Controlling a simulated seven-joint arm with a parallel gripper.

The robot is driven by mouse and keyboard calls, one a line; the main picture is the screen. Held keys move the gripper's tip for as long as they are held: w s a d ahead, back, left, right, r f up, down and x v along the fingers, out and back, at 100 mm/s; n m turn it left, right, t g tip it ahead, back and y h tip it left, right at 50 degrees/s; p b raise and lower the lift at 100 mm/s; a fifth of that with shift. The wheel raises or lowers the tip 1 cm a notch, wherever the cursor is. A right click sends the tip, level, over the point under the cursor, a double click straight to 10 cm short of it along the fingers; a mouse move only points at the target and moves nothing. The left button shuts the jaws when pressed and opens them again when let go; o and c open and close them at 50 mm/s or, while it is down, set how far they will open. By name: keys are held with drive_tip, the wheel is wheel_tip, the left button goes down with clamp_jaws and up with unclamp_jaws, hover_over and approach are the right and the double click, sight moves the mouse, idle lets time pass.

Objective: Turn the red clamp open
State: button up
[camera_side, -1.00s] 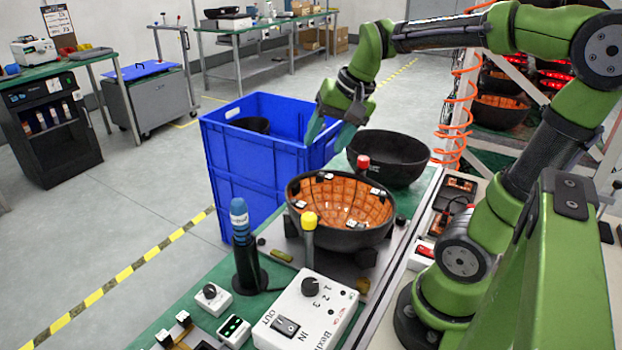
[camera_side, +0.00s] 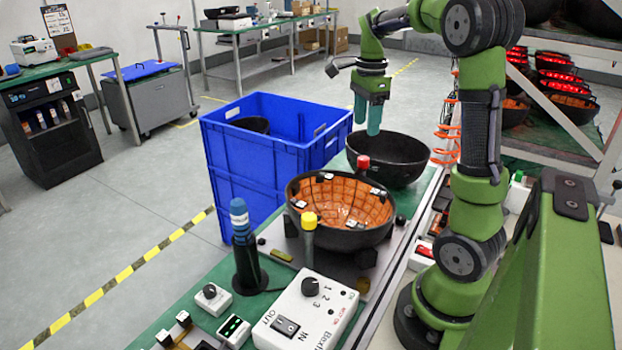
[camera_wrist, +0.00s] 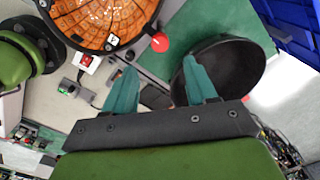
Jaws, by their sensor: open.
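The red clamp (camera_side: 363,162) is a small red knob at the far rim of the black bowl with the orange lining (camera_side: 345,238). It also shows in the wrist view as a red knob (camera_wrist: 160,42) beside that bowl's rim. My gripper (camera_side: 367,118) points down with teal fingers, above and behind the red clamp and over the empty black bowl's area. In the wrist view the fingers (camera_wrist: 160,80) are spread apart with nothing between them. The clamp lies beyond the fingertips, untouched. A yellow clamp (camera_side: 309,221) stands at the near side of the lined bowl.
An empty black bowl (camera_side: 407,168) stands just behind the lined bowl. A large blue crate (camera_side: 255,170) is on the left. A white control box (camera_side: 305,318) and a blue-topped post (camera_side: 241,225) stand in front. A rack with red lights (camera_side: 565,85) is at the right.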

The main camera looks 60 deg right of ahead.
sight(363, 158)
wheel_tip(363, 158, down, 10)
drive_tip(key=shift+r, duration=0.2)
drive_tip(key=shift+c, duration=0.3)
drive_tip(key=c, duration=1)
